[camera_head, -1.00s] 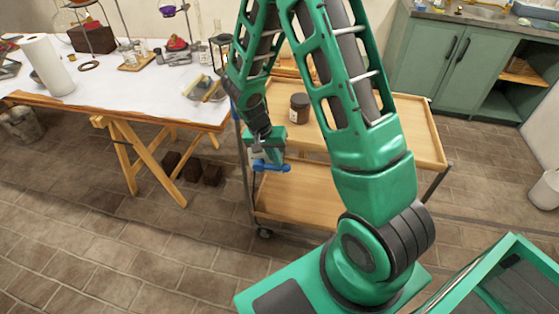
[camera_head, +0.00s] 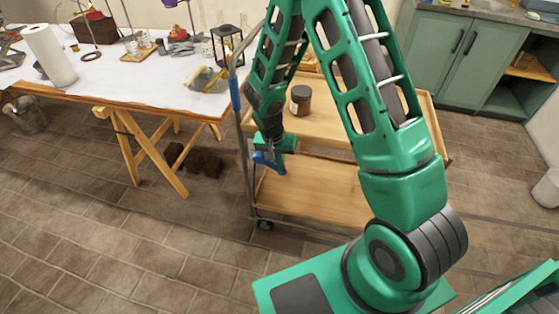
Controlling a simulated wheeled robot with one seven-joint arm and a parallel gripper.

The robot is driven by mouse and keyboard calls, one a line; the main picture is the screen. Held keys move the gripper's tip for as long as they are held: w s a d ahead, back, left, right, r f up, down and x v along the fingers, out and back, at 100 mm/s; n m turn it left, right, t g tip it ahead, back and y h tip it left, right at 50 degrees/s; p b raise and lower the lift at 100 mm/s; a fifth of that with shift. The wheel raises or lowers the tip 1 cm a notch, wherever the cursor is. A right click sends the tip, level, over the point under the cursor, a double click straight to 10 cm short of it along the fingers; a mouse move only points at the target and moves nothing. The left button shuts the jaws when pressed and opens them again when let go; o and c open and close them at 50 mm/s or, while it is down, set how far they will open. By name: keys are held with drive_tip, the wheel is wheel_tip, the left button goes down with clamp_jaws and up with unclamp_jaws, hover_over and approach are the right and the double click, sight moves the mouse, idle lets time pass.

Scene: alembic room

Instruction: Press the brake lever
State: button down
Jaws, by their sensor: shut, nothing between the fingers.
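The wooden two-tier cart (camera_head: 325,190) stands in the middle, with a dark caster (camera_head: 264,224) at its near left corner. A blue sleeve (camera_head: 235,93) sits on the upright metal bar at the cart's left end. I cannot clearly make out the brake lever; whether that blue part belongs to it is not clear. My gripper (camera_head: 270,162) has blue fingers and hangs low at the cart's left end, in front of the gap between the shelves. It looks shut and empty. Whether it touches the cart cannot be told. My arm hides part of the cart.
A dark jar (camera_head: 300,100) stands on the cart's upper shelf. A white-topped trestle table (camera_head: 110,85) with glassware and a lantern (camera_head: 227,45) is at the left. Dark blocks (camera_head: 204,163) lie beneath it. The tiled floor (camera_head: 120,250) in front is clear.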

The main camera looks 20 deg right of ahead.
drive_tip(key=shift+s+f, duration=0.2)
drive_tip(key=shift+f, duration=0.1)
idle(0.4)
drive_tip(key=s+d+r, duration=0.2)
drive_tip(key=s+r, duration=0.1)
drive_tip(key=r, duration=0.3)
drive_tip(key=s+d+r, duration=0.2)
drive_tip(key=r, duration=0.4)
drive_tip(key=shift+s, duration=0.4)
drive_tip(key=s+d+r+g, duration=0.1)
drive_tip(key=s+d+r, duration=0.9)
drive_tip(key=r, duration=0.2)
drive_tip(key=s+r+y, duration=0.1)
drive_tip(key=s+r, duration=0.2)
drive_tip(key=s, duration=0.5)
drive_tip(key=s+d+r+y, duration=0.1)
drive_tip(key=s+r, duration=0.3)
drive_tip(key=s, duration=0.4)
drive_tip(key=shift+n+y, duration=0.3)
